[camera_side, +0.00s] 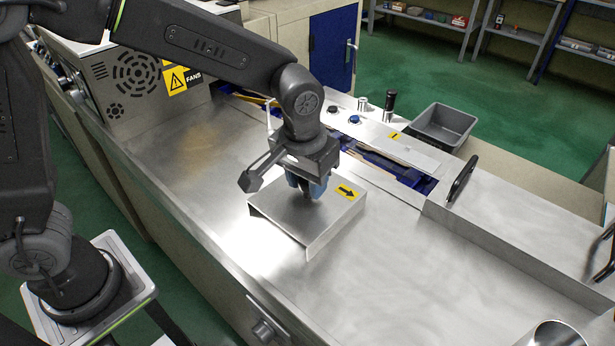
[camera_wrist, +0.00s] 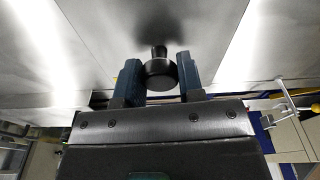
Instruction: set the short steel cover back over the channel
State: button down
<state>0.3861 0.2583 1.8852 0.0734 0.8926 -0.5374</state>
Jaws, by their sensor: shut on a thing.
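The short steel cover (camera_side: 300,225), a folded sheet with a yellow arrow label, is on the steel bench top in the side view, just in front of the channel. Its steel top (camera_wrist: 190,25) fills the middle of the wrist view. My gripper (camera_side: 308,192) is above the cover. In the wrist view my gripper (camera_wrist: 158,78) is shut on the cover's black knob (camera_wrist: 160,73), one blue finger on each side. The open channel (camera_side: 385,165) shows blue parts inside. Whether the cover touches the bench I cannot tell.
A longer steel cover (camera_side: 530,215) with black handles lies over the channel to the right. A grey bin (camera_side: 444,127) stands behind the channel. A fan box (camera_side: 140,75) stands at the back left. The bench top around the cover is clear.

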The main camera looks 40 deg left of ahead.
aim_at(298, 200)
jog(key=c, duration=0.7)
grip_release()
jog(key=shift+c, duration=0.2)
notch_tip(298, 200, up, 12)
jog(key=s, duration=0.1)
jog(key=shift+s+r, duration=0.15)
jog(key=shift+s, duration=0.1)
jog(key=s+a+f+m+t, duration=0.1)
jog(key=s+a+t, duration=0.3)
jog(key=s+a, duration=1)
jog(key=shift+f, duration=0.7)
jog(key=shift+o, duration=0.2)
jog(key=shift+s+a+f, duration=0.1)
jog(key=shift+s+f, duration=0.2)
jog(key=shift+s, duration=0.05)
